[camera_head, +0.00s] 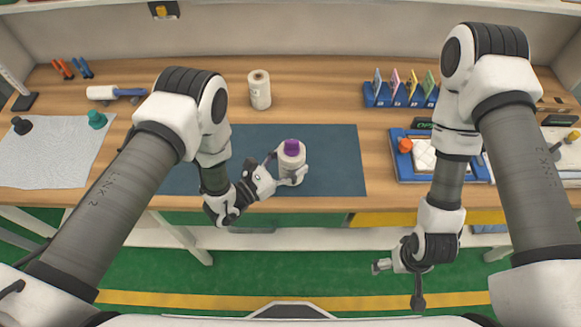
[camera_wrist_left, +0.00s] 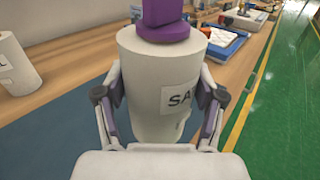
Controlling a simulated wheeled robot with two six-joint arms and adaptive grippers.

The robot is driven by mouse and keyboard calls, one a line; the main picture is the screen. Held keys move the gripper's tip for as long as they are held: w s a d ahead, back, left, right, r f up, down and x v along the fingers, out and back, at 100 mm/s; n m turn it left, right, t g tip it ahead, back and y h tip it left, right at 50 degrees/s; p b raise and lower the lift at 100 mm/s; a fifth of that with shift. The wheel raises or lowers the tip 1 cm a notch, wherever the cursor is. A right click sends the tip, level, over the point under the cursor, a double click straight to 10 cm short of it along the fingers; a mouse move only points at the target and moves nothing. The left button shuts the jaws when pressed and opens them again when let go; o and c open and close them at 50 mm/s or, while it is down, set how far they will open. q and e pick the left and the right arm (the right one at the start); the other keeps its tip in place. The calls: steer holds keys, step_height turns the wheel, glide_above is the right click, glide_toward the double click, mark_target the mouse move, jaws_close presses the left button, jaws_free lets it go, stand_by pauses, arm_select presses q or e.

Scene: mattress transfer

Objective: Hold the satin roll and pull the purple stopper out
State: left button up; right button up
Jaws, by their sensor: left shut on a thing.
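The satin roll (camera_head: 291,158) is a white upright cylinder on the dark blue mat (camera_head: 341,173) in the head view. The purple stopper (camera_head: 291,146) sits in its top. In the left wrist view the roll (camera_wrist_left: 155,75) carries a label starting "SA", and the stopper (camera_wrist_left: 168,22) rises from its top, cut off by the frame edge. My left gripper (camera_head: 287,172) is shut on the roll, with a finger on each side of it. My right gripper (camera_head: 397,283) hangs in front of the table, over the green floor, away from the roll; its jaw opening is unclear.
Another white roll (camera_head: 259,90) stands behind the mat. A blue tray (camera_head: 408,172) with an orange knob lies at right, below a blue rack (camera_head: 379,99) of coloured cards. A teal stopper (camera_head: 97,120) and a black one (camera_head: 21,125) stand on the pale cloth (camera_head: 52,158) at left.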

arm_select(q)
steer(key=w+b, duration=0.2)
steer(key=w, duration=0.3)
steer(key=shift+w, duration=0.35)
steer(key=shift+f, duration=0.15)
steer(key=shift+f+b, duration=1.75)
steer(key=shift+f, duration=0.55)
steer(key=o, duration=1.5)
steer(key=shift+s+a, duration=0.1)
